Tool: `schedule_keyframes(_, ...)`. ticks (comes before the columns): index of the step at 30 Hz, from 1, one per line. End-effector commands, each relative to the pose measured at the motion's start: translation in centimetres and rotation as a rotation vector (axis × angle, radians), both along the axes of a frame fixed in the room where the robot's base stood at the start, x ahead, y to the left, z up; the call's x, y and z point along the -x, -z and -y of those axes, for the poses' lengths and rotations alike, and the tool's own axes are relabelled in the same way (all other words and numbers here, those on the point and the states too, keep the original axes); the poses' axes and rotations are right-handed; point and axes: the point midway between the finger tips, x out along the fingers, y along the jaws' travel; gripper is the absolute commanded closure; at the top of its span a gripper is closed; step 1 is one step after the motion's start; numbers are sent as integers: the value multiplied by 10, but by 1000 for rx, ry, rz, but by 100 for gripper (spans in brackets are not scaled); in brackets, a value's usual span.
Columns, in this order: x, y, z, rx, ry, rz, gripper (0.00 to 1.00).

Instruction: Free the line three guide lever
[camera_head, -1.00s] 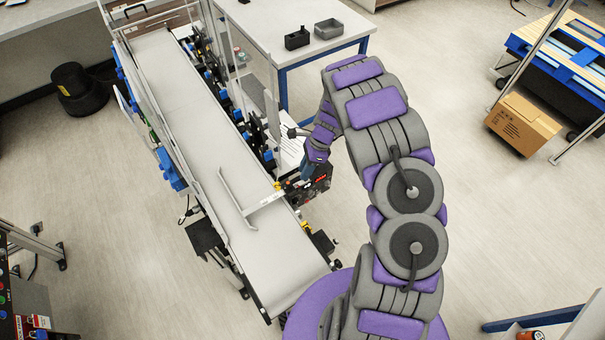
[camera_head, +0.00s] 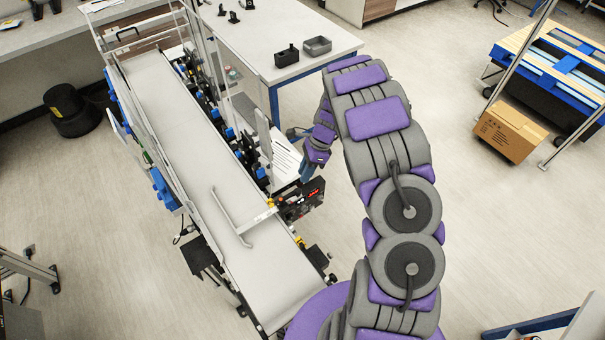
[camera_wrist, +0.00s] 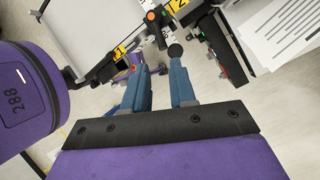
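In the head view a pale guide bar (camera_head: 232,218) lies slantwise over the white belt (camera_head: 185,130), joined to a bracket at the belt's right edge. My gripper (camera_head: 306,172) hangs by that edge, just above a black box with a red display (camera_head: 300,200). In the wrist view my gripper (camera_wrist: 158,68) shows two blue fingers, apart with nothing between them. A small lever with a black ball knob (camera_wrist: 176,50) is just beyond the right fingertip; I cannot tell whether they touch. An orange-ended knob (camera_wrist: 151,15) and a white scale are beside it.
Yellow number labels (camera_wrist: 178,5) and a paper sheet (camera_wrist: 285,28) are near the lever. A cardboard box (camera_head: 510,130) sits at the right.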

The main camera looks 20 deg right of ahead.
Motion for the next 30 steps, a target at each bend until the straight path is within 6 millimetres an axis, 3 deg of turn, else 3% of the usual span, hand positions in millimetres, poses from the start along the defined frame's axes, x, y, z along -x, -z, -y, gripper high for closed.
schedule_keyframes(30, -4, -59, 26, -1, 0, -2, 74)
